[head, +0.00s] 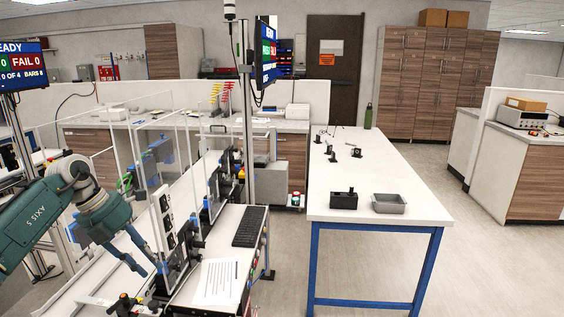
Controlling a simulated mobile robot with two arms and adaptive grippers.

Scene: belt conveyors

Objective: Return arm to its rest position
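My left gripper (149,268) points down and to the right. Its two fingers show with a gap between them, and I see nothing held there. The fingertips appear just left of the dark and blue fixtures of the conveyor station; I cannot tell the exact distance. My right arm and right gripper are out of view.
The conveyor station has a thin clear-walled frame, a post with a screen (265,52), a keyboard (250,227) and a paper sheet (218,282). A white table (385,180) at right holds a black block (343,200) and a grey tray (389,204). Floor is clear at far right.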

